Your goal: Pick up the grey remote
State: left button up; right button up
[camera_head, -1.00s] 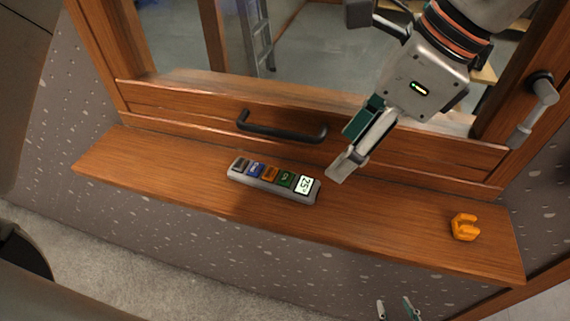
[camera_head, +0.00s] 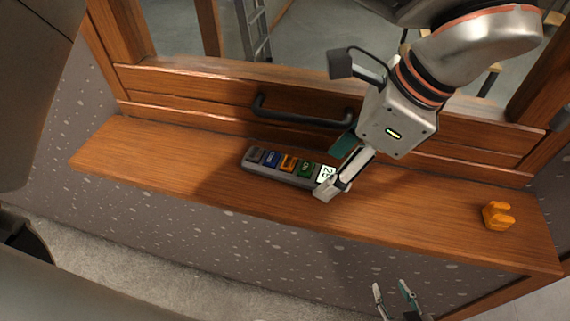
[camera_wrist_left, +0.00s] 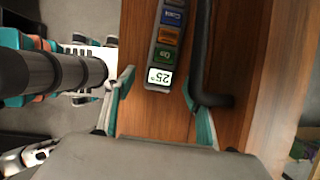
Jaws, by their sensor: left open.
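The grey remote (camera_head: 283,167) lies on the wooden sill, a long bar with coloured buttons and a white "25°" display at its right end. My left gripper (camera_head: 335,170) is open at that display end, with one finger in front of the remote and the other behind it. In the left wrist view the remote (camera_wrist_left: 164,50) shows between the open fingers of my left gripper (camera_wrist_left: 157,78), its display end towards the palm. I cannot tell whether a finger touches it. My right gripper (camera_head: 394,293) is low at the bottom edge, its fingers apart and empty.
The wooden sill (camera_head: 200,180) has free room left and right of the remote. A black bar handle (camera_head: 300,117) on the window frame is close behind the remote; it also shows in the left wrist view (camera_wrist_left: 203,50). An orange notched object (camera_head: 497,216) sits at the right end.

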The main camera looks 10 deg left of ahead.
pick_arm(q)
jog(key=shift+x, duration=0.9)
jog(key=shift+d, duration=0.1)
jog(key=shift+c, duration=0.3)
jog(key=c, duration=1.2)
